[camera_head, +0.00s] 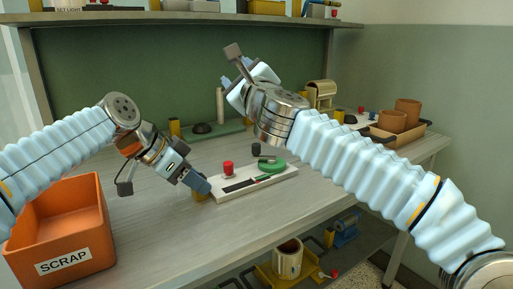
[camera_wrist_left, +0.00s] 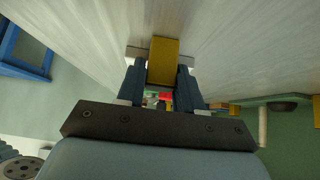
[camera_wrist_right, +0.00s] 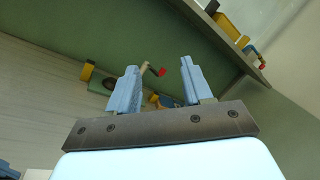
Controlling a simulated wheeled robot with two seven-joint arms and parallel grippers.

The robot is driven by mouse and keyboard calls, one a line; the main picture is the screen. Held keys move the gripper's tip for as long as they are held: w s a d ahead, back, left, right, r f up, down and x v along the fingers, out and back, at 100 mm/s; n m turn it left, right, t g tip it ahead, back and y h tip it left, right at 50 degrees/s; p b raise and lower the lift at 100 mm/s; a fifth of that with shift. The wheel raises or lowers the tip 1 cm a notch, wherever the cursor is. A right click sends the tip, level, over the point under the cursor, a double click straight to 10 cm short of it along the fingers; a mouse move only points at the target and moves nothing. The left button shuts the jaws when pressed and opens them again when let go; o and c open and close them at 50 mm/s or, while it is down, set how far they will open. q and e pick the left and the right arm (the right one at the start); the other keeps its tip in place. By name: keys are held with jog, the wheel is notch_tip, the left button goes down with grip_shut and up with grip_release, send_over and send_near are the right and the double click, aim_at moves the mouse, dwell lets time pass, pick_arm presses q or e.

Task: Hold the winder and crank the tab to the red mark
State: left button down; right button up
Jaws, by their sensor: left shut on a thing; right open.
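The winder is a white base (camera_head: 225,192) on the workbench, with a red knob (camera_head: 228,168), a dark slot (camera_head: 240,185), a green disc (camera_head: 271,165) and a dark knob (camera_head: 256,149) behind it. My left gripper (camera_head: 200,186) is shut on the yellow grip block at the winder's left end; the block (camera_wrist_left: 163,58) sits between its fingers in the left wrist view. My right gripper (camera_head: 236,74) is open and empty, raised above the back of the bench; its spread fingers show in the right wrist view (camera_wrist_right: 158,75). The tab and red mark are too small to tell.
An orange SCRAP bin (camera_head: 62,235) stands at the left. A green base with a post (camera_head: 220,105) is at the back. Brown pots (camera_head: 405,112) sit in a tray at the right. A shelf (camera_head: 190,18) runs above. The bench front is clear.

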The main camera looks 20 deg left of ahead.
notch_tip(320, 180, down, 6)
jog(key=s+d+f+m+h, duration=0.1)
jog(key=s+m+h, duration=0.1)
jog(key=m+h, duration=0.45)
jog(key=m+g+h, duration=0.3)
jog(key=m+h, duration=0.1)
jog(key=m, duration=0.4)
send_near(256, 147)
jog(key=shift+y, duration=0.25)
jog(key=x, duration=1.1)
jog(key=shift+w+d+f, duration=0.1)
jog(key=shift+w+d, duration=0.05)
